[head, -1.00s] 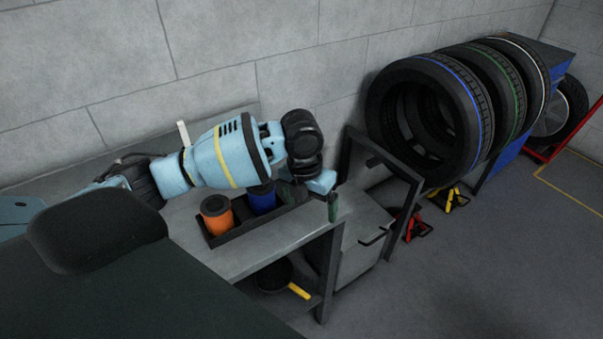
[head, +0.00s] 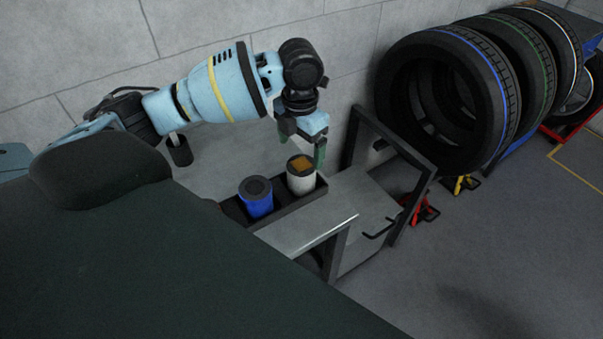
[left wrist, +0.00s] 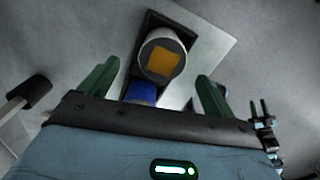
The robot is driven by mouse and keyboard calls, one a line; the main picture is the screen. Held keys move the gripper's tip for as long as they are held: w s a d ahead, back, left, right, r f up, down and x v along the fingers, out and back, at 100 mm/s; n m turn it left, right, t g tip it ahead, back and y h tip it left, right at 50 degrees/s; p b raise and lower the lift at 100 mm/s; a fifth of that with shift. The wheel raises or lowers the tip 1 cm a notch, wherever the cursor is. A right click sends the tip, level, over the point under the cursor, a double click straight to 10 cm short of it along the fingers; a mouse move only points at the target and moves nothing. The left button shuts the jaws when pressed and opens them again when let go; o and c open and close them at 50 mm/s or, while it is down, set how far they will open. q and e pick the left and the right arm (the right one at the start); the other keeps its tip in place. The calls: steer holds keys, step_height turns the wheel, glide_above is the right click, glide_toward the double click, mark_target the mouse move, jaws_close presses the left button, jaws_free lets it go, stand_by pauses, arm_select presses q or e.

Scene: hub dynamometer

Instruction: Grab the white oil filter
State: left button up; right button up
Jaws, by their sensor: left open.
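The white oil filter (head: 301,176) stands upright at the right end of a black tray on the grey bench, with an orange-yellow square on its top. In the left wrist view the white oil filter (left wrist: 162,57) sits ahead of the fingers, centred between them. My left gripper (head: 305,150) is open and empty, just above and behind the filter, its green fingers pointing down. Its two fingers also show in the left wrist view (left wrist: 154,88). I cannot tell whether a finger touches the filter. My right gripper is not in view.
A blue filter (head: 256,197) stands left of the white one in the black tray (head: 284,211). Tires (head: 450,95) stand at the right. A dark surface fills the lower left.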

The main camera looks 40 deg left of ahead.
mark_target(301, 164)
arm_select(q)
steer(key=shift+w+f, duration=0.1)
steer(key=shift+f, duration=0.85)
steer(key=shift+d+f, duration=0.2)
steer(key=shift+f, duration=2.35)
steer(key=shift+s, duration=0.2)
steer(key=c, duration=1.3)
steer(key=shift+o, duration=0.2)
steer(key=shift+r, duration=0.15)
steer(key=shift+r, duration=0.5)
step_height(301, 164, up, 2)
steer(key=shift+r, duration=0.2)
steer(key=s+d+r, duration=0.1)
steer(key=s+d, duration=1)
steer(key=shift+d+r, duration=0.15)
steer(key=shift+d, duration=0.15)
